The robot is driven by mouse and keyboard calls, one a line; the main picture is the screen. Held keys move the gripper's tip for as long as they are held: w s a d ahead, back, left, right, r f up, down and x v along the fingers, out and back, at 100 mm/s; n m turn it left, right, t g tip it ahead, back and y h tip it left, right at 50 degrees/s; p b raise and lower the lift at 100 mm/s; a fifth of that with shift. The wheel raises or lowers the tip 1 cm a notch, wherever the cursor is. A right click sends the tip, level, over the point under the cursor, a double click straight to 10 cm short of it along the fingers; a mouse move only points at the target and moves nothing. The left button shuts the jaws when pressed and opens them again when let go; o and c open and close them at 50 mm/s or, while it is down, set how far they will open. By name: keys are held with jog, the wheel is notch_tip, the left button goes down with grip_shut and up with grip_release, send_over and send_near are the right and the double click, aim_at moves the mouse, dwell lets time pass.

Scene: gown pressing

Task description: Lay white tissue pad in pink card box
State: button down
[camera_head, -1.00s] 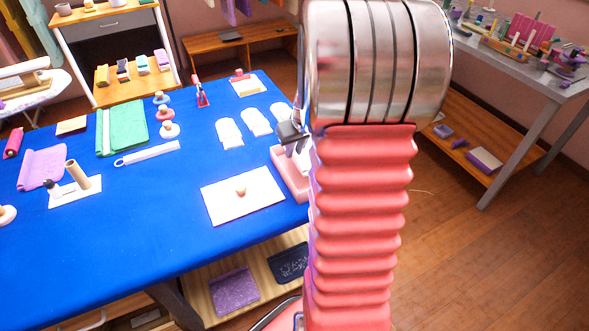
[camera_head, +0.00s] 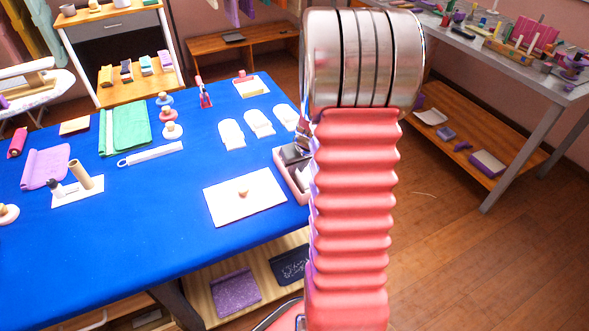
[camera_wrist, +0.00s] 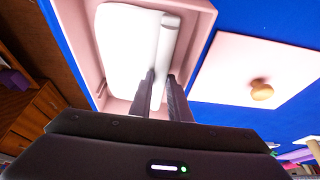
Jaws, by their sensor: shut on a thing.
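The pink card box (camera_head: 281,165) stands at the right edge of the blue table, mostly hidden behind my arm in the head view. In the wrist view the open box (camera_wrist: 205,30) fills the upper middle. The white tissue pad (camera_wrist: 125,40) is within the box's walls there, with a rolled edge along its right side. My gripper (camera_wrist: 162,82) is shut on that rolled edge. In the head view my gripper (camera_head: 296,152) is at the box, partly hidden by my arm. I cannot tell whether the pad touches the box floor.
A pale square lid with a round knob (camera_head: 245,198) lies left of the box on the blue table (camera_head: 130,230). Several white pads (camera_head: 259,123) lie behind it. A white stick (camera_head: 150,154) and a green cloth (camera_head: 130,128) lie farther left.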

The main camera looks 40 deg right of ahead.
jog(key=shift+f, duration=0.3)
jog(key=c, duration=1.9)
grip_release()
jog(key=shift+c, duration=0.2)
jog(key=shift+r, duration=0.1)
jog(key=shift+r, duration=0.4)
jog(key=v, duration=1.1)
jog(key=shift+r, duration=0.35)
jog(key=shift+s, duration=0.15)
